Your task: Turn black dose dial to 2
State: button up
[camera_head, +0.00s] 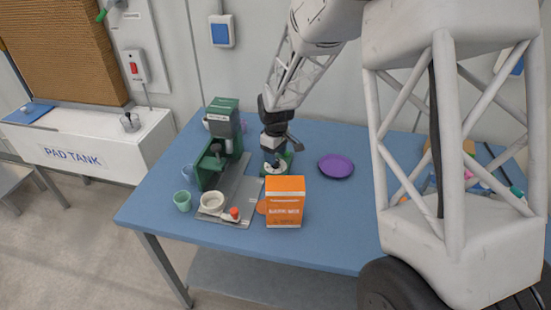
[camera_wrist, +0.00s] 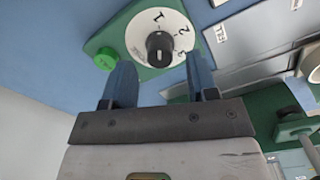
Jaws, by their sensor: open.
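The black dose dial (camera_wrist: 159,48) sits at the centre of a white disc (camera_wrist: 140,28) marked 1, 2 and 3, on a green base plate (camera_wrist: 184,10) in the wrist view. A round green button (camera_wrist: 106,59) is on the plate left of the dial. I cannot tell surely which number the dial points at. My gripper (camera_wrist: 160,66) is open, its two blue fingers spread to either side of the dial in the picture; contact is not visible. In the head view my gripper (camera_head: 275,160) is over the green plate, hiding most of it.
An orange box (camera_head: 285,203) stands in front of my gripper. A purple plate (camera_head: 336,166) lies right, with bare blue table (camera_head: 345,215) in front.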

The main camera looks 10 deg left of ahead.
jog(key=shift+f, duration=1.05)
jog(key=c, duration=0.9)
jog(key=shift+m, duration=0.5)
jog(key=m, duration=1.1)
